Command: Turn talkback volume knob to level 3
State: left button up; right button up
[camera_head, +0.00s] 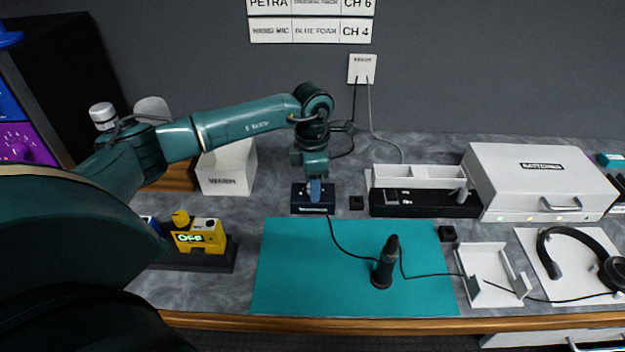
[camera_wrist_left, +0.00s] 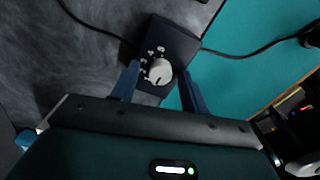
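The talkback box (camera_head: 313,208) is a small dark box at the back edge of the teal mat, with a cable at its front. In the left wrist view the box (camera_wrist_left: 176,42) carries a round, pale volume knob (camera_wrist_left: 159,72) with small white markings around it. The knob's set level is too small to read. My left gripper (camera_head: 315,188) points down over the box. In the left wrist view its two blue fingers (camera_wrist_left: 161,78) stand apart on either side of the knob, with small visible gaps. In the head view the gripper hides the knob. My right gripper is out of view.
A teal mat (camera_head: 300,270) holds an upright black microphone (camera_head: 385,262) with its cable. A black-and-white rack (camera_head: 425,203) and large white case (camera_head: 540,180) stand right.

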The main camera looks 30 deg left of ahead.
pick_arm(q)
jog(key=c, duration=0.9)
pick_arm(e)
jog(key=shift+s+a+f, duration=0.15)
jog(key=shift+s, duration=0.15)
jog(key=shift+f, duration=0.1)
